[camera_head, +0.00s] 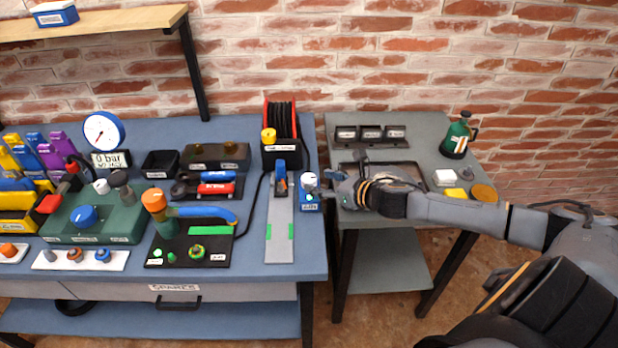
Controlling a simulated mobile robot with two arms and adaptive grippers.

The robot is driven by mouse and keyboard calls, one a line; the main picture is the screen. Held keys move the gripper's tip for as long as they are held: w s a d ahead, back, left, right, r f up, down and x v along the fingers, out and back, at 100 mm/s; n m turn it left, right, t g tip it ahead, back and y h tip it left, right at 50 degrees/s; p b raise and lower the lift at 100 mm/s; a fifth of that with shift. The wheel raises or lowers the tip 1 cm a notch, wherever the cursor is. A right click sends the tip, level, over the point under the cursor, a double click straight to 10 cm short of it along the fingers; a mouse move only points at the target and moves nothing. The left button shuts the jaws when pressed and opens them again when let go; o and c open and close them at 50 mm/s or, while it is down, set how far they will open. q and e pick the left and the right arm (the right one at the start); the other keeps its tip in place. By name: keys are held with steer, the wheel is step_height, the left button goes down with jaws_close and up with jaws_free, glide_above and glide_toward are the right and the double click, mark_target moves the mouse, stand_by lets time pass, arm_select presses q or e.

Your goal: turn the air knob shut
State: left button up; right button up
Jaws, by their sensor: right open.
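A small blue box (311,205) with a label on its front stands at the right edge of the blue workbench. A pale round knob (308,180) sits on top of it; this looks like the air knob, but the label is too small to read surely. My right gripper (328,186) reaches in from the right, just beside the knob, open with nothing seen between its fingers. I cannot tell whether a fingertip touches the knob or the box. My left gripper is not in view.
A grey strip with green marks (280,220) lies left of the box. A hose reel (281,125) stands behind it. The grey side table (385,235) carries a green bottle (457,137) and labelled trays (370,135). A gauge (103,131) reading 0 bar stands at left.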

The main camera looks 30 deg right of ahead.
mark_target(311, 179)
steer(key=shift+p+x, duration=0.45)
steer(key=shift+x, duration=2.3)
steer(key=shift+c, duration=0.5)
steer(key=c, duration=1.1)
